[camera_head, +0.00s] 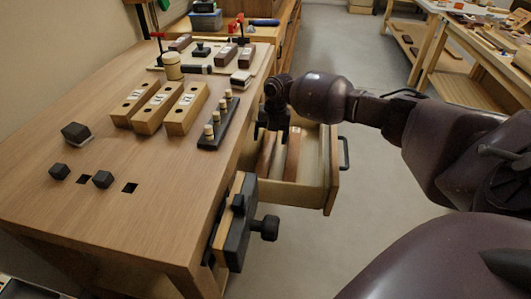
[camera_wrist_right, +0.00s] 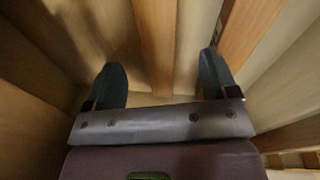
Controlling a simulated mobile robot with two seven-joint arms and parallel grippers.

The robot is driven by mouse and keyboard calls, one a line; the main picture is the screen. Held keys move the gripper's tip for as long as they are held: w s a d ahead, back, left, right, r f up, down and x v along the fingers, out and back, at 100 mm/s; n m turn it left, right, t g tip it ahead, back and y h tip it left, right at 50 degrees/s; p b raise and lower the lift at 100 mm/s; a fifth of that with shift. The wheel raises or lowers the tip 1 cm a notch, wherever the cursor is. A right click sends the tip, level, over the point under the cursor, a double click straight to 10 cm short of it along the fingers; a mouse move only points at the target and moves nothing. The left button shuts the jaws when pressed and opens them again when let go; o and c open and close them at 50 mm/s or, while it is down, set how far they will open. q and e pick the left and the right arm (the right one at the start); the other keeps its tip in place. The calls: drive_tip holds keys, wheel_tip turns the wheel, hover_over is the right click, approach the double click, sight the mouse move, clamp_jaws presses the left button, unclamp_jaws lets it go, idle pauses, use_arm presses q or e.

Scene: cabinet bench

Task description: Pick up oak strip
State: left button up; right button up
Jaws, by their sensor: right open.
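Two wooden strips lie in the open drawer (camera_head: 312,197): a left one (camera_head: 266,157) and a right one (camera_head: 292,155). I cannot tell for sure which is the oak strip. My right gripper (camera_head: 273,130) reaches down into the drawer over the strips, open. In the right wrist view one tan strip (camera_wrist_right: 156,45) runs between the two open fingertips (camera_wrist_right: 160,85), apart from both. A more orange strip (camera_wrist_right: 247,35) lies at the right, beside the right finger. My left gripper is not in view.
The drawer walls close in around my right gripper. A vise (camera_head: 238,225) sticks out from the bench (camera_head: 130,215) edge near the drawer. On the bench are wooden blocks (camera_head: 158,107), a black rack with pegs (camera_head: 217,125) and small dark blocks (camera_head: 103,179).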

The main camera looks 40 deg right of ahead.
sight(268, 148)
drive_tip(key=f, duration=0.3)
drive_tip(key=a+f+b, duration=0.1)
drive_tip(key=f, duration=0.1)
drive_tip(key=c, duration=1.3)
